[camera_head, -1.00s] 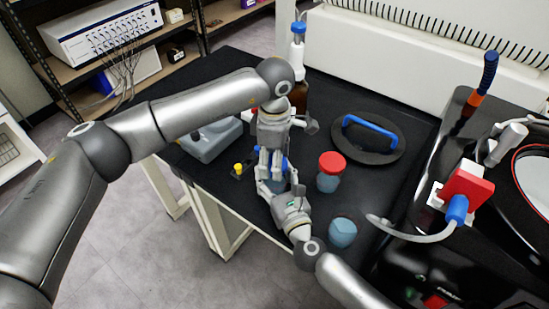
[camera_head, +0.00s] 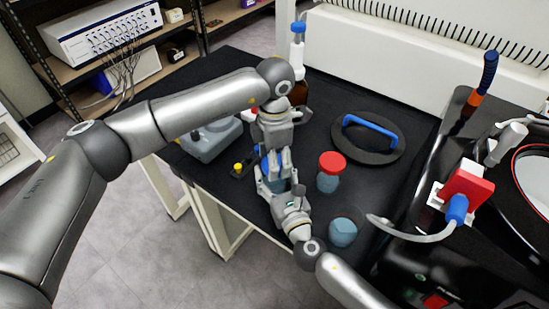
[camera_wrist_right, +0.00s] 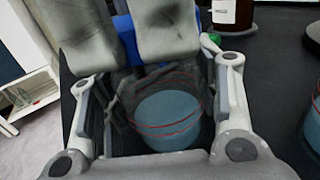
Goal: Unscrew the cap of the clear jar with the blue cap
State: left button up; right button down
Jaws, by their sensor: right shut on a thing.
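The clear jar (camera_wrist_right: 168,118) with bluish content stands between the fingers of my right gripper (camera_head: 272,180), which is shut on it. In the head view both grippers largely hide this jar. Its blue cap (camera_head: 264,156) shows only in part; blue also shows between and behind the left fingers in the right wrist view (camera_wrist_right: 128,38). My left gripper (camera_head: 271,150) points down from above, its fingers at the cap. I cannot tell whether they are closed on it.
A red-capped jar (camera_head: 330,172) and an open-looking jar (camera_head: 342,233) stand right of the grippers. A black lid with a blue handle (camera_head: 370,135) lies behind them. A brown bottle (camera_head: 299,90) and a grey device (camera_head: 210,138) stand nearby. The freeze dryer (camera_head: 450,240) is at right.

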pick_arm(q)
jog(key=shift+r, duration=0.15)
jog(key=shift+r, duration=0.95)
jog(key=shift+r, duration=2)
pick_arm(e)
jog(key=shift+c, duration=2.1)
grip_release()
jog(key=shift+s, duration=0.1)
